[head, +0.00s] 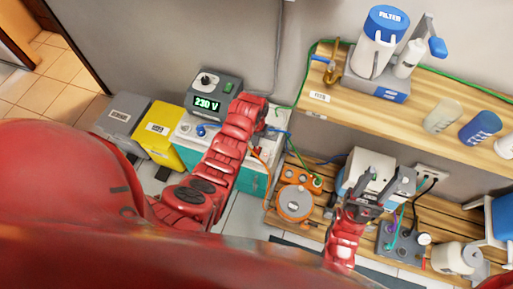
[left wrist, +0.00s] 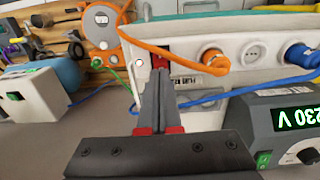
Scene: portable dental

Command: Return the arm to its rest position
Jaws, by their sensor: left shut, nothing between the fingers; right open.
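My left arm (head: 228,150) reaches up from the lower left in the head view, over the white cabinet with a teal front (head: 252,182). Its gripper (head: 270,126) is small and partly hidden there, near the cabinet's right end. In the left wrist view the left gripper (left wrist: 159,75) is shut and empty, in front of the left end of a white socket panel (left wrist: 255,50). An orange plug (left wrist: 214,62) and a blue plug (left wrist: 300,54) sit in that panel. My right gripper (head: 370,188) is open, in front of a white box (head: 368,168) on the lower wooden shelf.
An orange cable (left wrist: 150,43) and a blue cable (left wrist: 245,89) run close to the fingers. An upper shelf (head: 440,119) juts out at the right. Yellow (head: 160,133) and grey (head: 122,118) bins stand left.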

